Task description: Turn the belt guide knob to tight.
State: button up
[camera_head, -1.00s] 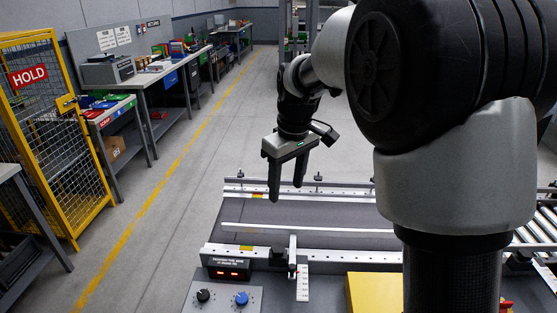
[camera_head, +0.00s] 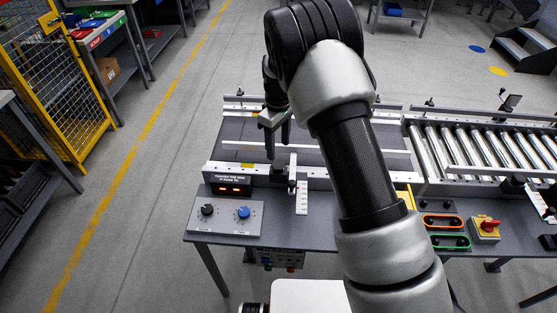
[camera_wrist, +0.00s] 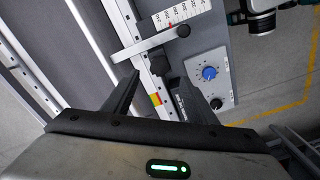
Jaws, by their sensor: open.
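A grey control panel (camera_head: 222,224) at the table's front left carries a black knob (camera_head: 207,210) and a blue knob (camera_head: 243,212). Their labels are too small to read. A guide bracket (camera_head: 293,165) with a small black knob (camera_head: 291,187) stands by a white scale (camera_head: 302,198). I cannot tell which is the belt guide knob. My gripper (camera_head: 278,149) is open and empty, above the belt behind the panel. In the wrist view its fingers (camera_wrist: 160,82) are apart, with the blue knob (camera_wrist: 209,73) and black knob (camera_wrist: 216,104) beyond the right finger.
A dark display box (camera_head: 232,186) with red digits stands behind the panel. The belt (camera_head: 235,143) runs between metal rails. A roller conveyor (camera_head: 470,150) and a red switch (camera_head: 486,227) on a yellow box lie right. A yellow cage (camera_head: 60,90) stands left; the floor between is clear.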

aim_at(278, 165)
notch_tip(278, 165, down, 8)
jog(key=shift+r, duration=0.1)
jog(key=c, duration=1.1)
jog(key=shift+o, duration=0.2)
